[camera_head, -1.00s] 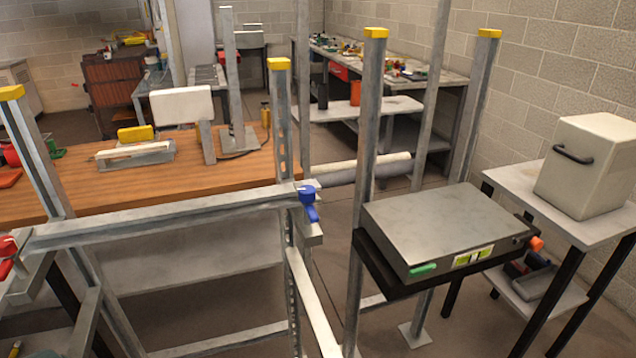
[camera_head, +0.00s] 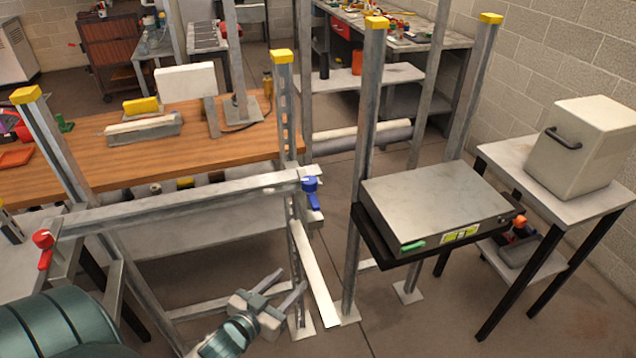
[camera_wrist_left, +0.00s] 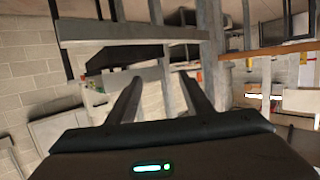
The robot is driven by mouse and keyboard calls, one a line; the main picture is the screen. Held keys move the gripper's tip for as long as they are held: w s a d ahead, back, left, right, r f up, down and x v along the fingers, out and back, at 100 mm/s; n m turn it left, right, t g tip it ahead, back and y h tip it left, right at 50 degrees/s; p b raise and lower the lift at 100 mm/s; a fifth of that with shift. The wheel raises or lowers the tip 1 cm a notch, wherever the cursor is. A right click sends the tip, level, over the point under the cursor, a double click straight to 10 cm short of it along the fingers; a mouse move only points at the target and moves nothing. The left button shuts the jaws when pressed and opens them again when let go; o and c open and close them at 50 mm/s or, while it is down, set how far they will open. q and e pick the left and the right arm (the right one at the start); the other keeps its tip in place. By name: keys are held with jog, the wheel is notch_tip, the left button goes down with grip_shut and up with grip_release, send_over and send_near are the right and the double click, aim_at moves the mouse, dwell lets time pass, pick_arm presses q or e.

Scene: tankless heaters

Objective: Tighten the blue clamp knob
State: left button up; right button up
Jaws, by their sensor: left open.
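The blue clamp knob (camera_head: 311,192) sits at the right end of a horizontal metal bar (camera_head: 180,206), beside a yellow-capped upright post (camera_head: 283,100). Its handle hangs downward. A red clamp knob (camera_head: 43,243) is at the bar's left end. My left gripper (camera_head: 290,279) is open and empty, below and slightly left of the blue knob and clearly apart from it. In the left wrist view its two spread fingers (camera_wrist_left: 158,90) have nothing between them, and I cannot make out the blue knob there. My right gripper is not in view.
A grey flat box (camera_head: 435,205) with a green handle rests on a black shelf to the right. A cream box (camera_head: 580,150) stands on a side table. A wooden bench (camera_head: 90,165) lies behind the bar. Metal posts stand close around the blue knob.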

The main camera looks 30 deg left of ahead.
aim_at(314, 178)
pick_arm(q)
notch_tip(314, 178, up, 24)
jog(key=s+t+p, duration=0.1)
jog(key=t+p, duration=0.2)
jog(key=shift+s+a+f, duration=0.2)
jog(key=shift+a, duration=0.05)
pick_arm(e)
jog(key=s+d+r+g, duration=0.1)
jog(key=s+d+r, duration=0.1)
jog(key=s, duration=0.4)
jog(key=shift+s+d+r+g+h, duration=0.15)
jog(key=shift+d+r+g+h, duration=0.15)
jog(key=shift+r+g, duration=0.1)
pick_arm(q)
jog(key=w+p, duration=0.7)
jog(key=w, duration=0.9)
jog(key=shift+w+a+r, duration=0.1)
jog(key=shift+w, duration=0.6)
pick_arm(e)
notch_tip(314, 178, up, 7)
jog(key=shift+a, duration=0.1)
pick_arm(q)
jog(key=c, duration=1.1)
